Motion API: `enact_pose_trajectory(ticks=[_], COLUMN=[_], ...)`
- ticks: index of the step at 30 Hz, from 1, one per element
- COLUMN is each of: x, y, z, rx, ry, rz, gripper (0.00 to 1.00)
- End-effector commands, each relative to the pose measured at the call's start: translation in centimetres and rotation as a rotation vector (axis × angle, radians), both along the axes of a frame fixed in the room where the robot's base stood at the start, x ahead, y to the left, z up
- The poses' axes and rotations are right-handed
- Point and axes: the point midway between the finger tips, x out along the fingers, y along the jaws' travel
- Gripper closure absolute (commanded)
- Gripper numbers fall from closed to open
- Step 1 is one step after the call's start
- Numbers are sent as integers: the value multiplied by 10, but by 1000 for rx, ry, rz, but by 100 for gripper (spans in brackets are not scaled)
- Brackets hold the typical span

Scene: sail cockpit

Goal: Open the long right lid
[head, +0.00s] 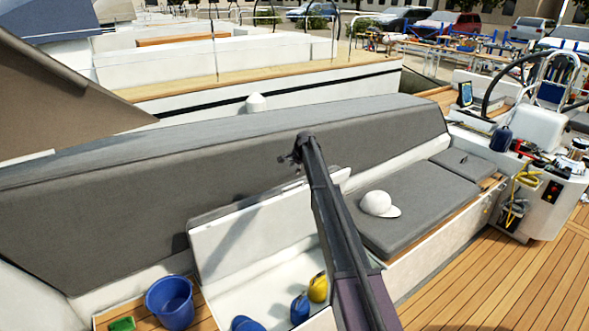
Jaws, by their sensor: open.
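A long lid (235,241) with a white underside stands raised, leaning back toward the grey backrest. Its upper edge runs from the left of my arm to just right of it, and my arm hides part of it. The locker (262,294) below it is open, with blue and yellow rounded items inside. My gripper (290,158) is small and dark in this view, open, with nothing seen in it. It appears above the lid's upper edge, in front of the backrest; I cannot tell whether it touches either.
Right of the locker, a grey seat cushion (420,205) carries a white cap (379,204). A blue bucket (171,301) and a green item (122,324) stand on the left. The wheel console (548,200) is at the right. Clear teak deck (500,285) lies at the lower right.

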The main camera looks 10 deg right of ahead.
Motion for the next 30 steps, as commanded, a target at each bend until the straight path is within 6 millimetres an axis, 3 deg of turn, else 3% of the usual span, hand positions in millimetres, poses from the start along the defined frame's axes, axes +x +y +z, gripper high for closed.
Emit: enact_pose_trajectory(ticks=[30], x=[0], y=[0], z=[49], rx=[0], ry=[0], rz=[0], gripper=[49])
